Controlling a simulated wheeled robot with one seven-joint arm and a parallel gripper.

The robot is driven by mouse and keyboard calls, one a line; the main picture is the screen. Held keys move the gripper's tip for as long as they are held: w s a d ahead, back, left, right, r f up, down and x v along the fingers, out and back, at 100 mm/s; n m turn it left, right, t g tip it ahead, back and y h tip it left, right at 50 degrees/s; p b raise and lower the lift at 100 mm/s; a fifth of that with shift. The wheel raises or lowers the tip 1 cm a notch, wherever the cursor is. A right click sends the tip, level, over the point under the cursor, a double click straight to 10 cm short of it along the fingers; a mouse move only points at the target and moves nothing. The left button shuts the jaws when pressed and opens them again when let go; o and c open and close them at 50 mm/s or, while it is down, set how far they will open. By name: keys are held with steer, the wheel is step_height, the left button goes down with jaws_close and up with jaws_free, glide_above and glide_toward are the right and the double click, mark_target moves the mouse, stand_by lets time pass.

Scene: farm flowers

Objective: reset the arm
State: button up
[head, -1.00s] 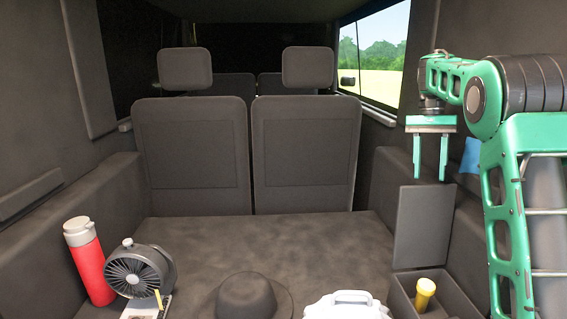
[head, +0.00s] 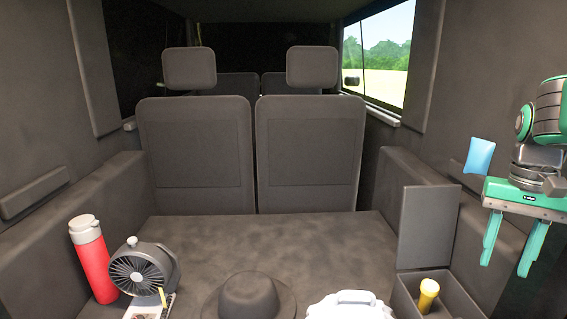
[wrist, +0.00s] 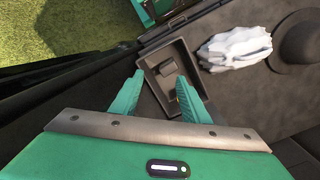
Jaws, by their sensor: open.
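My gripper (head: 512,246) is at the right side of the head view, with its green fingers pointing down and apart. Nothing is between them. It hangs to the right of the open side bin (head: 402,300) and its raised dark lid (head: 428,228). In the wrist view my gripper (wrist: 155,95) also shows spread and empty, with the bin (wrist: 150,66) beyond the fingertips and a dark object inside it.
A yellow flashlight (head: 428,293) stands in the bin. A blue item (head: 479,156) is by the right wall. Grass (wrist: 60,35) lies outside.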

steer(key=s+a+f+n+t, duration=0.1)
steer(key=s+a+f, duration=0.3)
steer(key=s+f, duration=0.4)
steer(key=s, duration=0.4)
steer(key=shift+f, duration=0.15)
steer(key=shift+w+f, duration=0.25)
steer(key=shift+w, duration=0.3)
